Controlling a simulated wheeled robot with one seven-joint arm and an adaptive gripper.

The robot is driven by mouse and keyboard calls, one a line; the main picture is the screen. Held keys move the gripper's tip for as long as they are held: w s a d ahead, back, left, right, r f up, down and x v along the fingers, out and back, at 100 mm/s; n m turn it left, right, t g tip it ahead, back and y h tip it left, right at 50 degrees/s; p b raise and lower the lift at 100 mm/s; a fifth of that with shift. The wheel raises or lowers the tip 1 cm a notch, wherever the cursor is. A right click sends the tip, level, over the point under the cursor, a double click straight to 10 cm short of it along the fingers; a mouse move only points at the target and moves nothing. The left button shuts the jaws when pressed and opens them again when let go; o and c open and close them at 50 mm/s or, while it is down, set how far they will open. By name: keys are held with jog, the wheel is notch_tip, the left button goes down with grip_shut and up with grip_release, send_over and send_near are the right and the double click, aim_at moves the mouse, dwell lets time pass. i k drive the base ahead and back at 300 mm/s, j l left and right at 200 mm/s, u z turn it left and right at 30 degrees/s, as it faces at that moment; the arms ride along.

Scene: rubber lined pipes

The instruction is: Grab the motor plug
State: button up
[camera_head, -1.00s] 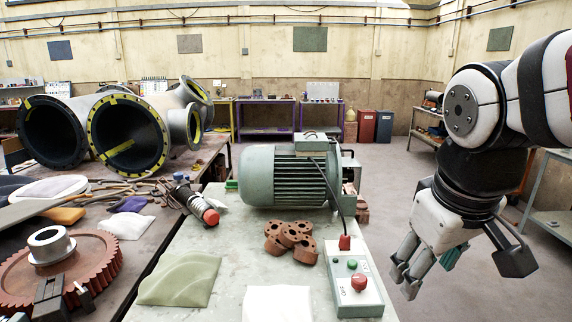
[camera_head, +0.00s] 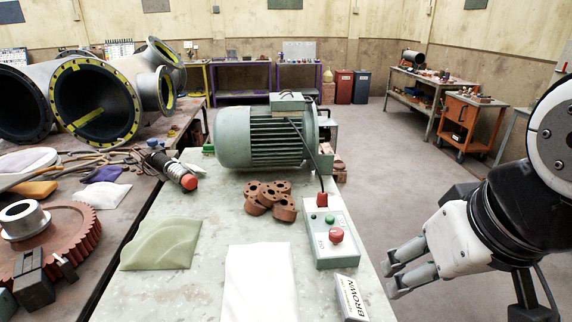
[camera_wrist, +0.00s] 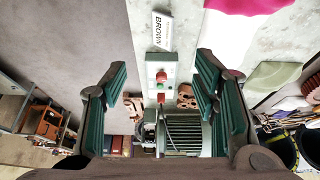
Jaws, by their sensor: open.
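The motor plug (camera_head: 322,200) is small and red, at the far end of the grey control box (camera_head: 331,245), with a dark cable rising to the green motor (camera_head: 265,135). The box has a red knob and a green button. In the wrist view the plug (camera_wrist: 160,98) shows between my fingers, just before the motor (camera_wrist: 184,134). My gripper (camera_head: 393,278) is open and empty, off the table's right edge, to the right of the box and apart from it. The wrist view shows its green-padded fingers (camera_wrist: 160,76) spread wide.
A box marked BROWN (camera_head: 351,298) and a white cloth (camera_head: 258,282) lie near the control box. Rusty rings (camera_head: 270,199) lie before the motor, and a green cloth (camera_head: 161,243) lies left.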

aim_at(323, 198)
jog(key=k+z, duration=0.25)
jog(key=k+l+z, duration=0.25)
jog(key=k, duration=0.15)
jog(key=i+l+z, duration=0.1)
jog(key=z, duration=1.8)
jog(key=i, duration=1.3)
jog(key=i+u, duration=0.6)
jog(key=u, duration=0.15)
jog(key=i+u, duration=0.4)
jog(key=i+j+u, duration=0.15)
jog(key=u, duration=0.25)
jog(key=i+j+u, duration=0.1)
jog(key=i+u, duration=0.15)
jog(key=u, duration=0.2)
jog(key=i+u, duration=0.25)
jog(key=u, duration=0.15)
jog(key=i+u, duration=0.2)
jog(key=u, duration=0.25)
jog(key=i+l+u, duration=0.2)
jog(key=u, duration=0.2)
jog(key=i+j+u, duration=0.1)
jog(key=i+u, duration=0.55)
